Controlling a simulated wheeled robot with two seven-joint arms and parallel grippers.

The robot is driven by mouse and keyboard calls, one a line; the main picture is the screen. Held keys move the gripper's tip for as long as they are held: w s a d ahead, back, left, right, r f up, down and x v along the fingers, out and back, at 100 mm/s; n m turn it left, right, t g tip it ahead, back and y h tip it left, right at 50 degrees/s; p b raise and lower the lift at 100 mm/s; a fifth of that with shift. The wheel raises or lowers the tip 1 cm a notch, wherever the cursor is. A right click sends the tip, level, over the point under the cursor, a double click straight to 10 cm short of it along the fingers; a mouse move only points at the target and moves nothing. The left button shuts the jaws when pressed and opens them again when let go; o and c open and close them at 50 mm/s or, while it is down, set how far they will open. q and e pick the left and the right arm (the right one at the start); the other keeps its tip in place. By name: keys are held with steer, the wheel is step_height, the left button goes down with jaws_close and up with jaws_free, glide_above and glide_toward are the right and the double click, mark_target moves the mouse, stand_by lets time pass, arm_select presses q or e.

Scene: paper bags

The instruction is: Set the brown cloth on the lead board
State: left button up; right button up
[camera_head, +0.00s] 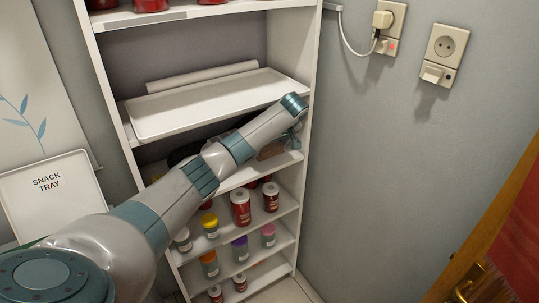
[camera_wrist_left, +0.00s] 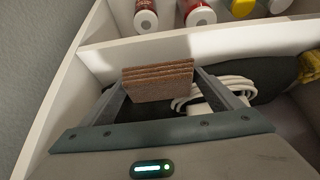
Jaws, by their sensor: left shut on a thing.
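My left gripper (camera_head: 284,142) reaches into the middle compartment of the white shelf unit, near its right side wall. In the left wrist view its two fingers (camera_wrist_left: 160,85) are shut on the brown cloth (camera_wrist_left: 158,82), a folded stack of flat layers. The cloth also shows partly behind the gripper in the head view (camera_head: 270,151). A coiled white lead (camera_wrist_left: 213,96) lies just beside the cloth in that compartment. The lead board (camera_head: 236,180) is the shelf under it, partly hidden by my arm. I cannot tell whether the cloth touches the board. My right gripper is out of view.
A white tray (camera_head: 205,108) lies on the shelf above. Red jars (camera_head: 241,208) and other containers stand on the shelves below. A yellow item (camera_wrist_left: 310,66) and dark grey items share the compartment. The shelf unit's side wall (camera_head: 308,90) is close on the right.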

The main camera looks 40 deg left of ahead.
mark_target(272, 156)
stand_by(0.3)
arm_select(q)
step_height(272, 156, down, 3)
steer(key=shift+f+p, duration=0.2)
steer(key=shift+p, duration=0.6)
steer(key=shift+f, duration=0.35)
steer(key=shift+f, duration=0.15)
steer(key=shift+s+f, duration=0.15)
steer(key=shift+f, duration=0.1)
